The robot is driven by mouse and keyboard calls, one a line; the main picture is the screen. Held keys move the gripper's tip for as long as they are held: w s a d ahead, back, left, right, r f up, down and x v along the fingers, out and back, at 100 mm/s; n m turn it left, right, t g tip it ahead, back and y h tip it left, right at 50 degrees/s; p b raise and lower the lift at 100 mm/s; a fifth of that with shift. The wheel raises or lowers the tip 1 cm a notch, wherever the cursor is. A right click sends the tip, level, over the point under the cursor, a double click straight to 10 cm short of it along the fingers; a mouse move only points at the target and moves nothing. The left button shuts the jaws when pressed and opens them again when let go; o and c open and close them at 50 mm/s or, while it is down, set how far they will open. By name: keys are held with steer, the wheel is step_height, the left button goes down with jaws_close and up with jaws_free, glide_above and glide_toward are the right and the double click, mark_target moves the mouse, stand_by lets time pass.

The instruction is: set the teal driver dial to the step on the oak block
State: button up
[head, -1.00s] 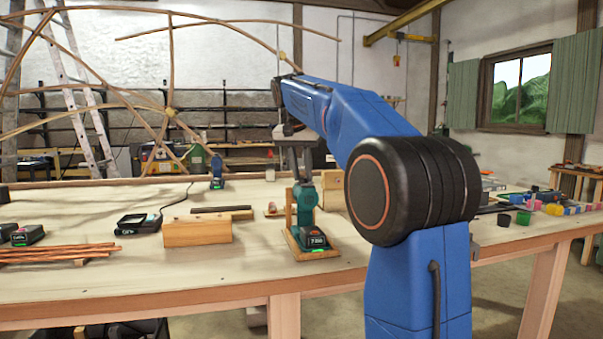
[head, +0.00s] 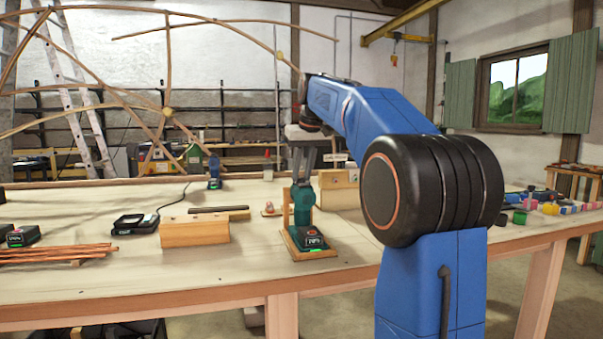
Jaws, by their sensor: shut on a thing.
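The teal driver (head: 303,201) stands upright on a wooden stand, its dark battery foot (head: 313,239) with a lit display facing me. My gripper (head: 302,180) points straight down at its top and is shut on the driver's upper end. The dial itself is hidden by the fingers or too small to make out. A pale wooden block (head: 340,195) with a small card (head: 335,157) on it stands just behind to the right. Another wooden block (head: 195,233) lies to the left. I cannot tell which is the oak block, nor read a step.
A black charger (head: 136,223) with a cable lies left of the near block. Copper-coloured rods (head: 55,253) lie at the front left. A blue driver (head: 214,172) stands at the back. Coloured small pieces (head: 560,209) lie at the right. The front middle of the table (head: 170,275) is clear.

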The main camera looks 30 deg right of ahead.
stand_by(0.3)
steer(key=o, duration=0.8)
steer(key=v, duration=1.7)
steer(key=shift+d+r, duration=0.15)
steer(key=shift+r, duration=0.05)
